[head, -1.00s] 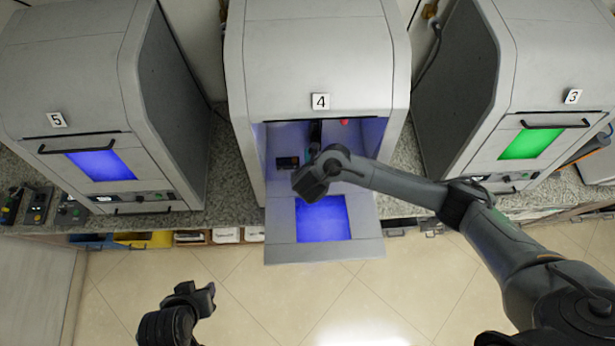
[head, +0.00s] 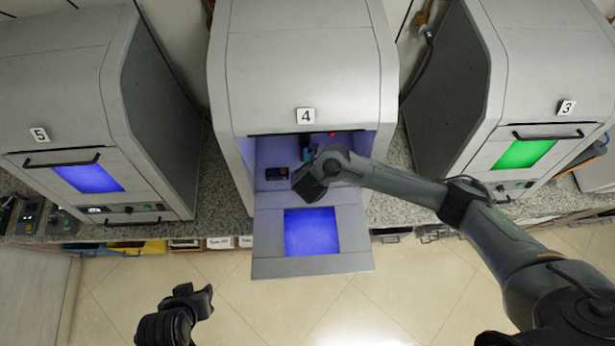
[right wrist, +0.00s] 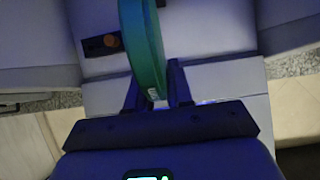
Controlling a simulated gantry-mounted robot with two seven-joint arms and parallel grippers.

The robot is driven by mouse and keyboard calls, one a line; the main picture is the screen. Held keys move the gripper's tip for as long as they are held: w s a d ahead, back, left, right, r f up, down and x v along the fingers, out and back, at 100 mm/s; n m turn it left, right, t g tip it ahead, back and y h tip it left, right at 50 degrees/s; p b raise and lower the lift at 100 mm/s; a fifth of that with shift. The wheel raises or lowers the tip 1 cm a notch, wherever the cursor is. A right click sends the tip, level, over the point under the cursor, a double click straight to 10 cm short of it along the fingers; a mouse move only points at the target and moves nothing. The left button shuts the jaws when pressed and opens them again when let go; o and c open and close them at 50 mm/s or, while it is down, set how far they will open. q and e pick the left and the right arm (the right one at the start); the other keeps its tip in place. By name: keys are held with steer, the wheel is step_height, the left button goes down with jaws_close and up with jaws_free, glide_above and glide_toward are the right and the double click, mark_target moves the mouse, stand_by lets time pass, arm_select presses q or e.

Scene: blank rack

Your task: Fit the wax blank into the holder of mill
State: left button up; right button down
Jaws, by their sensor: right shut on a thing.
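The open mill (head: 305,50), labelled 4, stands in the middle with its front door folded down. The wax blank is a green disc (right wrist: 143,45), seen on edge in the right wrist view. My right gripper (right wrist: 158,95) is shut on the rim of this disc, with a finger on each side. In the head view my right gripper (head: 308,180) is at the mouth of the mill, above the lowered door. A dark block with an orange knob (right wrist: 112,41) lies inside, left of the disc. I cannot make out the holder clearly. My left gripper (head: 195,300) hangs empty over the floor; its finger gap is unclear.
The lowered door (head: 265,262) with its blue window juts out below my right gripper. Closed mill 5 (head: 50,85) stands left, and closed mill 3 (head: 540,85) with a green window stands right. The floor (head: 300,310) in front is clear.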

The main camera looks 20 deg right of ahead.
steer(key=shift+w+d+f+b, duration=0.25)
steer(key=shift+w+b, duration=0.15)
steer(key=shift+w, duration=0.2)
steer(key=shift+w+d+f+b, duration=0.25)
steer(key=shift+w+b, duration=0.15)
steer(key=shift+w, duration=0.25)
steer(key=shift+w+d+f+b, duration=0.15)
steer(key=shift+w+f+b, duration=0.1)
steer(key=shift+w+b, duration=0.25)
steer(key=shift+w+d+f+b, duration=0.1)
steer(key=shift+w+d+b, duration=0.2)
steer(key=shift+w, duration=0.45)
steer(key=shift+w, duration=0.2)
stand_by(0.5)
steer(key=shift+w+d+f+b, duration=0.1)
steer(key=shift+w+f+b, duration=0.1)
steer(key=shift+w, duration=0.15)
steer(key=shift+w+d+f+b, duration=0.1)
steer(key=shift+w+b, duration=0.1)
steer(key=shift+w, duration=0.1)
